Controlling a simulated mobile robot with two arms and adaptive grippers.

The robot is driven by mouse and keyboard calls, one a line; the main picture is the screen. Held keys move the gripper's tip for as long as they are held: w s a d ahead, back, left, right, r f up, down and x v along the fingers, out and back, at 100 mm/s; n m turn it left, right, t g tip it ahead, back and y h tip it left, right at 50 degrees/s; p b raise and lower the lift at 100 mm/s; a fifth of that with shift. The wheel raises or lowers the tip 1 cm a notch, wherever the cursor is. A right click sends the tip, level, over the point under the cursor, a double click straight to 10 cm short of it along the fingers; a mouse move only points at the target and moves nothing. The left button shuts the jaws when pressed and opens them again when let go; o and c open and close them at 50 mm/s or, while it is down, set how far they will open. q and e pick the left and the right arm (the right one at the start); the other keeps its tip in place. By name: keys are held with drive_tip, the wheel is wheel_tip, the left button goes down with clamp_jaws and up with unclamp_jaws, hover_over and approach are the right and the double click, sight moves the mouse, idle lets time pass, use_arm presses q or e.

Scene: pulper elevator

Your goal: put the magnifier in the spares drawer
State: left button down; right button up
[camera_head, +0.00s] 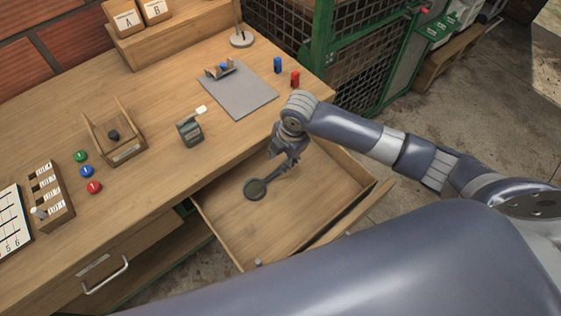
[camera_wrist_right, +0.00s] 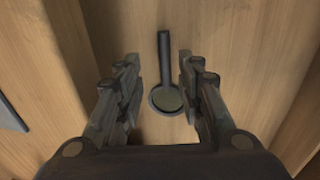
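The magnifier (camera_head: 256,189), dark with a round lens and a straight handle, is inside the open drawer (camera_head: 228,217) and appears to lie on its wooden floor. My right gripper (camera_head: 287,158) is over the drawer near the handle end, partly covering it in the head view. In the right wrist view the magnifier (camera_wrist_right: 166,98) shows between the two spread fingers (camera_wrist_right: 164,95), with clear gaps on both sides. The right gripper is open and holds nothing. My left gripper is not in view. No label is readable on the open drawer.
The bench (camera_head: 150,185) carries a grey mat (camera_head: 238,92), a small open wooden box (camera_head: 122,152), a grey device (camera_head: 190,131) and coloured buttons (camera_head: 87,170). A shut drawer (camera_head: 125,262) is at lower left. A green mesh cage (camera_head: 355,50) stands behind.

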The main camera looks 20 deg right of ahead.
wheel_tip(320, 180, up, 7)
drive_tip(key=s, duration=0.1)
drive_tip(key=shift+s+d+r, duration=0.2)
drive_tip(key=shift+d, duration=0.15)
idle(0.3)
